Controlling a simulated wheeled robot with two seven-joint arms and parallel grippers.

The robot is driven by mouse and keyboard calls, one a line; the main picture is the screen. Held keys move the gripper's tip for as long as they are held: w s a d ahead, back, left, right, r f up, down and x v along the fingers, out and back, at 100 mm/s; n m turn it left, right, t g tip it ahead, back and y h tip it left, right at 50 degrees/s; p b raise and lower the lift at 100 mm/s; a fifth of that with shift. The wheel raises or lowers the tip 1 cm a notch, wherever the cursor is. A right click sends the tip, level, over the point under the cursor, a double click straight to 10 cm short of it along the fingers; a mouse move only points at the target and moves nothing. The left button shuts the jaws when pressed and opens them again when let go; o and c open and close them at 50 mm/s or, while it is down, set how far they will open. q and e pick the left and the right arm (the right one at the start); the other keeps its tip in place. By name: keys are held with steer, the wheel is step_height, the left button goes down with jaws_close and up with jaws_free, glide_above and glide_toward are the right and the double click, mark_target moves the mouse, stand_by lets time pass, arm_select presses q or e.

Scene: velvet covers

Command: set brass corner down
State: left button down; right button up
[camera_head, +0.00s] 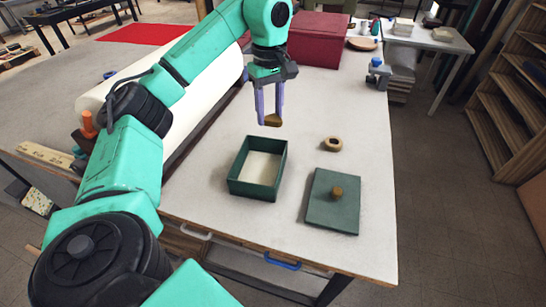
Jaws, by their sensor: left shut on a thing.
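My left gripper (269,117) points down over the table, behind the open green box. It is shut on the brass corner (273,121), a small brownish piece at its fingertips, held above the tabletop or just at it; I cannot tell which. The green box (236,184) stands open with a pale inside. A green lid (332,215) with a round brown knob lies flat to its right. My right gripper does not show.
A brown ring (333,144) lies right of the gripper. A dark red chest (318,40) and a blue-topped item (377,67) stand at the back. A large white roll (135,85) lies on the left. The table's right front is bare.

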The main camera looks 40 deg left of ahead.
arm_select(q)
step_height(320, 180, down, 6)
steer(key=s+b, duration=0.2)
steer(key=b, duration=0.1)
steer(key=p, duration=0.2)
glide_above(268, 172)
step_height(268, 172, down, 8)
steer(key=shift+w+r, duration=0.15)
steer(key=shift+r, duration=0.1)
steer(key=shift+f, duration=0.3)
steer(key=f, duration=0.2)
steer(key=shift+s+f, duration=0.25)
steer(key=shift+f, duration=0.15)
steer(key=shift+w+f, duration=0.15)
steer(key=shift+f, duration=0.25)
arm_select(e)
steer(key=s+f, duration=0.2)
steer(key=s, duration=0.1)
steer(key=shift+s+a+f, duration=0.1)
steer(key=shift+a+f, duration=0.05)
arm_select(q)
steer(key=shift+f, duration=0.1)
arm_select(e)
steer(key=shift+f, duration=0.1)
arm_select(q)
steer(key=c, duration=0.6)
jaws_free()
